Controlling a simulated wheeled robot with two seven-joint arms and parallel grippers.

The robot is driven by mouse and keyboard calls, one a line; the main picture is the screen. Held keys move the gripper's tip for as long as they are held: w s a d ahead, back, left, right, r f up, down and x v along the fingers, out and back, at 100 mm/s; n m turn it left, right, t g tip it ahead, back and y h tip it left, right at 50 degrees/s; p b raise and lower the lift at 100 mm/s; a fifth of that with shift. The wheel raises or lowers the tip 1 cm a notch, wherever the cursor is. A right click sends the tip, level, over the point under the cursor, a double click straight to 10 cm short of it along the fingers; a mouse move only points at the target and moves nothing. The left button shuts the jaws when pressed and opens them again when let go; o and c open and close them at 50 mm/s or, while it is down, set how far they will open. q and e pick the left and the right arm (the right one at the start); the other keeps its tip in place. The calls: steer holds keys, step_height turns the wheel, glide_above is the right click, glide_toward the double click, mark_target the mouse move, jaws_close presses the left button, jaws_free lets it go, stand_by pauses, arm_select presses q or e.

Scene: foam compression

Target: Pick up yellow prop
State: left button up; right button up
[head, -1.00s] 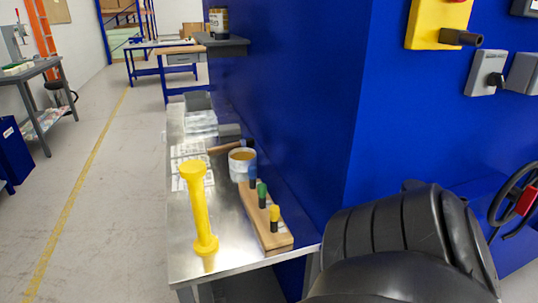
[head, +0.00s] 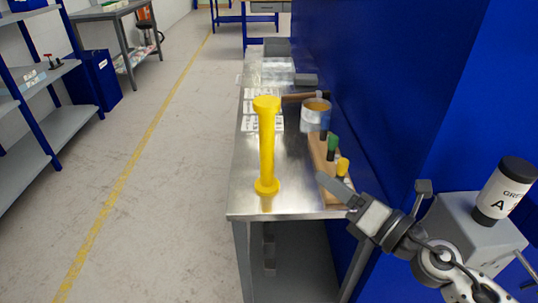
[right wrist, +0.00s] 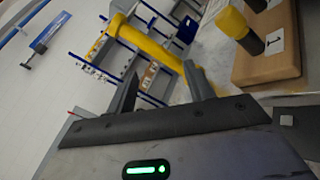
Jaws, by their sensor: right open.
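The yellow prop (head: 266,145), a tall post with a wider top and a round base, stands upright on the metal table (head: 248,203) near its front left. My right gripper (head: 336,187) is to the right of the prop's base, over the front right of the table, empty and apart from it. In the right wrist view the prop (right wrist: 155,47) runs diagonally beyond the two spread fingers (right wrist: 160,88). My left gripper is not in view.
Right of the prop, a wooden block (head: 317,150) holds green-topped and yellow-topped pegs, close to my right gripper. Behind are a tin can (head: 316,115) and a hammer (head: 300,97). A blue wall (head: 385,90) borders the table's right; open floor lies left.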

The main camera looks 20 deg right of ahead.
steer(key=r+n+y, duration=0.1)
steer(key=n, duration=0.4)
steer(key=n+g+p, duration=0.2)
steer(key=n+p, duration=0.1)
steer(key=n, duration=0.2)
glide_toward(273, 141)
steer(key=shift+y, duration=0.4)
steer(key=x, duration=0.5)
steer(key=shift+w+f, duration=0.25)
steer(key=shift+w, duration=0.15)
steer(key=shift+p+x, duration=0.4)
steer(key=shift+x, duration=2.6)
steer(key=shift+f, duration=0.1)
jaws_close()
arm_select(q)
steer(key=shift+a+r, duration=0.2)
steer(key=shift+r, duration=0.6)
arm_select(e)
steer(key=shift+r+t, duration=0.25)
steer(key=shift+t, duration=0.05)
